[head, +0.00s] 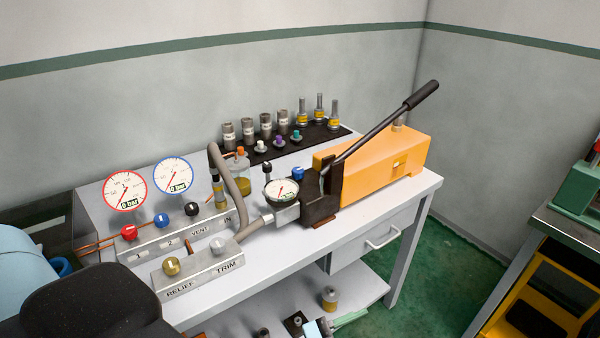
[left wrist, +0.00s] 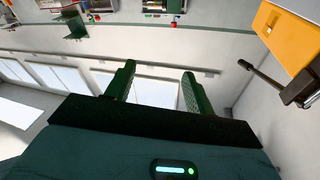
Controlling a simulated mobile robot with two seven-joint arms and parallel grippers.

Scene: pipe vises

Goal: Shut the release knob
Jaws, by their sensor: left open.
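An orange hand pump (head: 375,160) stands at the bench's right end, its dark lever (head: 385,120) raised up and to the right. A blue knob (head: 298,174) and a black knob (head: 267,167) sit by its dark end block (head: 322,195), near a round gauge (head: 282,190). No label shows which is the release knob, and I cannot tell how far either is turned. In the left wrist view, my left gripper (left wrist: 158,75) is open with nothing between its green fingers. The orange pump (left wrist: 290,35) shows there at upper right, apart from the fingers. My right gripper is not identifiable.
Left on the bench are two dial gauges (head: 125,190), a valve block (head: 165,235) with red, blue and black knobs, and a RELIEF/TRIM block (head: 197,270). A grey hose (head: 235,180) arches there. Fittings stand on a black mat (head: 270,150). Another workbench (head: 570,228) is at right.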

